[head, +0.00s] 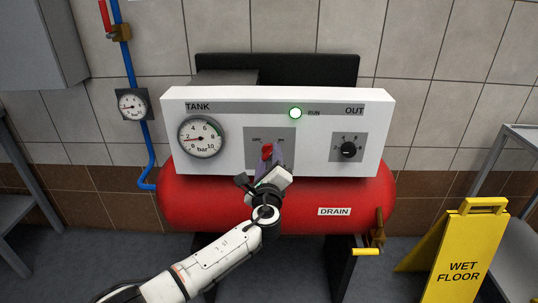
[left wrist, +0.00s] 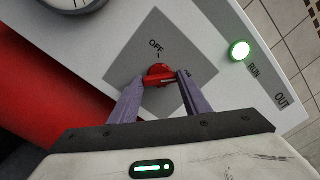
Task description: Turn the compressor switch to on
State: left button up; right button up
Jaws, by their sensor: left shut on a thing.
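The compressor's white control panel (head: 227,109) stands on a red tank (head: 190,205). The red switch knob (head: 267,150) is on a grey plate between the TANK gauge and the OUT knob. My left gripper (head: 266,158) is at the knob, its fingers on either side of it. In the left wrist view, the red knob (left wrist: 158,73) sits between the two purple fingers (left wrist: 155,92), shut on it. The OFF mark (left wrist: 156,46) shows; the other mark is partly hidden by a finger. The green RUN lamp (left wrist: 239,50) is lit. My right gripper is out of view.
The TANK gauge (head: 201,137) is left of the switch and the OUT knob (head: 348,149) is right of it. A yellow wet floor sign (head: 463,265) stands at the right. A yellow drain handle (head: 366,252) sticks out below the tank.

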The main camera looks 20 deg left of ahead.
pick_arm(q)
jog(key=shift+f+m, duration=0.1)
jog(key=shift+m, duration=0.5)
jog(key=o, duration=1)
jog(key=shift+o, duration=0.2)
jog(key=p+v, duration=0.1)
jog(key=v, duration=0.9)
jog(key=shift+s, duration=0.15)
